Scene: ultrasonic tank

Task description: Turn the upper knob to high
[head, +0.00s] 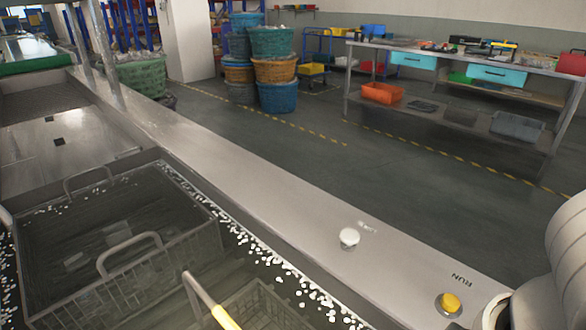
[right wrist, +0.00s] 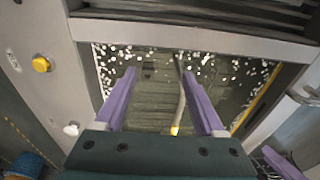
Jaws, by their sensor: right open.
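A white knob (head: 349,238) stands on the steel ledge of the tank, beside a small printed label too faint to read. It also shows in the right wrist view (right wrist: 71,129), at the lower left. It is the only knob I can make out, and its pointer setting is not readable. My right gripper (right wrist: 159,74) is open and empty, with its two purple fingers over the tank water, apart from the knob. In the head view only a pale part of my right arm shows at the right edge. A purple piece at the wrist view's lower right may be my left gripper.
A yellow button (head: 449,303) marked RUN sits farther along the ledge. A wire basket (head: 205,240) stands in the tank, and a yellow-gripped handle (head: 222,316) rises in front. The ledge around the knob is clear. A workbench (head: 440,62) stands beyond.

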